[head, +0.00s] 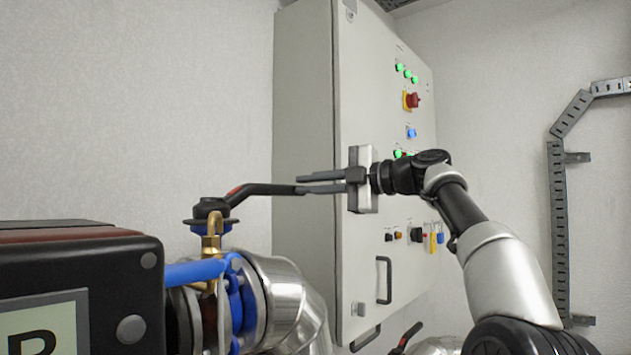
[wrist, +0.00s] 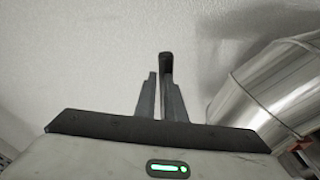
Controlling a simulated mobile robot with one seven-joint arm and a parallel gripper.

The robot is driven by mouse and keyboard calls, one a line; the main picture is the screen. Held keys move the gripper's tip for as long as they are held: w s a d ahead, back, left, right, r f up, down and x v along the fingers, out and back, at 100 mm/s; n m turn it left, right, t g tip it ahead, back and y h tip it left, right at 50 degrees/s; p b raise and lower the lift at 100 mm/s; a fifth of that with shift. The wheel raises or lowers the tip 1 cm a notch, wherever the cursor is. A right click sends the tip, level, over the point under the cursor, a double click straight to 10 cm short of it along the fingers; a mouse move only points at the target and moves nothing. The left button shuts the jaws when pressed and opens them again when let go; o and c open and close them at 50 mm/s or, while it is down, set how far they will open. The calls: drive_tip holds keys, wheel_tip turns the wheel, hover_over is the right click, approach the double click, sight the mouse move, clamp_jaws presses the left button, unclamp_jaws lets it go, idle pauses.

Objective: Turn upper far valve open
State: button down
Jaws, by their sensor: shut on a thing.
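The upper valve has a long black handle with a red mark (head: 250,189). The handle runs nearly level from the valve's stem (head: 210,212) toward the right. My gripper (head: 299,185) reaches in from the right in the head view, its two grey fingers shut on the free end of the handle. In the wrist view, my gripper (wrist: 158,78) points away from the camera, with the dark handle end (wrist: 166,62) at the fingertips. The fingers partly hide the handle's tip, and the valve's body is out of the wrist view.
A grey control cabinet (head: 303,120) stands behind my gripper. Silver pipes (head: 290,295) lie below the valve, and one shows in the wrist view (wrist: 265,95). A black block (head: 80,270) fills the lower left. Another handle (head: 408,336) is low down. A cable tray (head: 558,220) runs along the right wall.

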drive_tip(key=shift+w+a+f, duration=0.15)
drive_tip(key=shift+a+f, duration=0.05)
drive_tip(key=shift+a, duration=0.1)
drive_tip(key=b+v, duration=0.4)
drive_tip(key=v, duration=1.4)
drive_tip(key=shift+r, duration=0.2)
